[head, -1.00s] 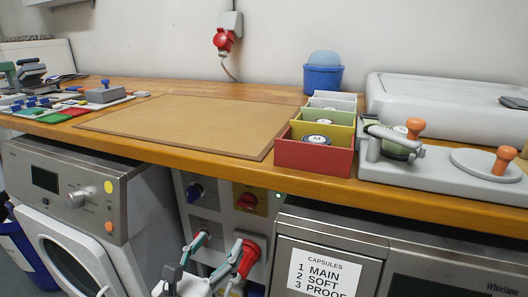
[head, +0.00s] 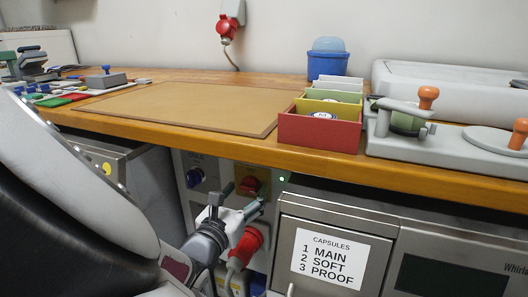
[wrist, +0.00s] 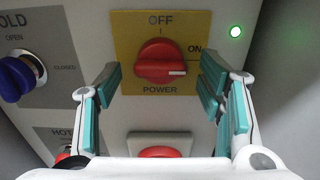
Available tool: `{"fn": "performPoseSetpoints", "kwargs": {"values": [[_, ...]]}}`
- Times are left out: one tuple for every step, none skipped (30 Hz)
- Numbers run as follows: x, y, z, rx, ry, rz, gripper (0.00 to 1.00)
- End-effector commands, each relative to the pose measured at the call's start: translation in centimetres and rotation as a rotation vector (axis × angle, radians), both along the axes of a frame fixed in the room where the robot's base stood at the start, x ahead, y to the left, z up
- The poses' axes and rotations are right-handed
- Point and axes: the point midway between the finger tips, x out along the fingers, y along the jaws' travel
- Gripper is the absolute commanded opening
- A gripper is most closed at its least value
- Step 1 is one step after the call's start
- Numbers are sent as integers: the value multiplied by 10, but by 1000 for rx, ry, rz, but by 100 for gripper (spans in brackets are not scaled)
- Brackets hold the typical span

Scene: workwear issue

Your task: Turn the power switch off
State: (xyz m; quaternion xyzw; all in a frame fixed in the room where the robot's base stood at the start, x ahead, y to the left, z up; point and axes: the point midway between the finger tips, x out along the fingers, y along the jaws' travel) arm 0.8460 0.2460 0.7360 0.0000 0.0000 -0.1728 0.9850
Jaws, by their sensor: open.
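The power switch is a red knob (wrist: 160,62) on a yellow plate (wrist: 122,30), marked OFF at the top and ON at the right. Its grip bar lies level, with the white mark at the right end, towards ON. The knob (head: 249,186) is partly hidden behind my gripper in the head view. My gripper (wrist: 162,80) is open and empty in front of the panel. Its teal-padded fingers stand left and right of the knob, apart from it as far as I can tell.
A green lamp (wrist: 236,31) glows right of the plate. A blue COLD knob (wrist: 18,78) is at the left. A red plug (head: 246,245) sits below my gripper in the head view. The wooden worktop (head: 225,143) overhangs the panel; a steel appliance (head: 330,245) stands right.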

Motion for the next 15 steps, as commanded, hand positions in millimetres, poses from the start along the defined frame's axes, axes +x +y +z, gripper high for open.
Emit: {"fn": "performPoseSetpoints", "kwargs": {"values": [[0,0,0,0,0,0,62],[0,0,0,0,0,0,62],[0,0,0,0,0,0,62],[0,0,0,0,0,0,55],[0,0,0,0,0,0,48],[0,0,0,0,0,0,39],[0,0,0,0,0,-1,33],[0,0,0,0,0,-1,26],[0,0,0,0,0,0,17],[0,0,0,0,0,0,14],[0,0,0,0,0,0,14],[0,0,0,0,0,0,14],[0,0,0,0,0,-1,14],[0,0,0,-1,0,-1,14],[0,0,0,-2,1,-1,14]]}}
